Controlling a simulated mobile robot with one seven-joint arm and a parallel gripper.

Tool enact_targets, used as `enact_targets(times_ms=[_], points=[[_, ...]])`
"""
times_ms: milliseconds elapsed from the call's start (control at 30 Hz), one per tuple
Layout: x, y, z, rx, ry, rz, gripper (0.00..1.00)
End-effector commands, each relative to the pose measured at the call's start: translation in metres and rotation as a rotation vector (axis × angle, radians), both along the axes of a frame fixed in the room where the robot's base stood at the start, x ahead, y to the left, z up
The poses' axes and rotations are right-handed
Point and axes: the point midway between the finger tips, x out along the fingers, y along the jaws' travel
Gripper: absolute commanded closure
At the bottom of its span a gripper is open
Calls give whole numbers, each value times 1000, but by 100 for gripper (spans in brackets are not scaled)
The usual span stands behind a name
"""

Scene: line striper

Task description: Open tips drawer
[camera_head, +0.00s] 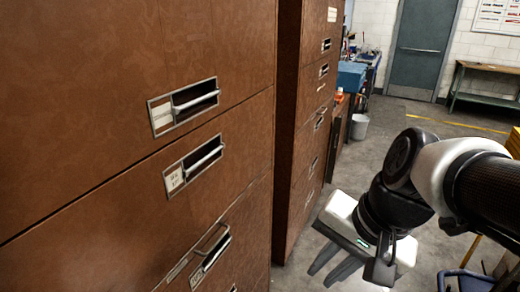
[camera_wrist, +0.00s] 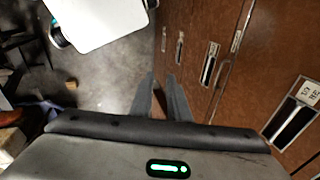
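A brown cabinet (camera_head: 110,130) fills the left of the head view. Its stacked drawers have recessed metal pulls with small labels: an upper pull (camera_head: 184,105), a middle pull (camera_head: 194,165) and a lower pull (camera_head: 211,257). I cannot read which label says tips. The drawer fronts I see look closed. My gripper (camera_head: 335,264) is to the right of the cabinet, apart from it, with its fingers pointing down and left. In the wrist view my gripper (camera_wrist: 163,97) shows a gap between its fingers and holds nothing. A labelled pull (camera_wrist: 294,121) shows at the right there.
A second brown cabinet (camera_head: 300,130) stands beyond the first. A blue box (camera_head: 351,77), a grey bin (camera_head: 359,126), a grey door (camera_head: 422,45) and a workbench (camera_head: 487,84) are farther back. The floor (camera_head: 400,125) between is clear.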

Motion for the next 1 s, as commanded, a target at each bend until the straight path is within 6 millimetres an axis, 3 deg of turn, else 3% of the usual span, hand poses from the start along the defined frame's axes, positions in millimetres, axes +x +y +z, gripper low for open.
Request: enact_targets(times_ms=[33, 100, 267, 400, 600, 700, 867, 1000], points=[[2, 18, -36, 114, 142, -136, 84], [7, 45, -61, 272, 341, -350, 84], [36, 98, -108, 570, 826, -855, 84], [83, 124, -153, 767, 1268, -1297, 84], [150, 123, -221, 954, 1791, -1791, 84], [171, 116, -248, 1011, 1958, -1937, 84], [186, 110, -267, 1055, 2082, -2041, 84], [193, 121, -271, 1061, 2095, -2050, 84]])
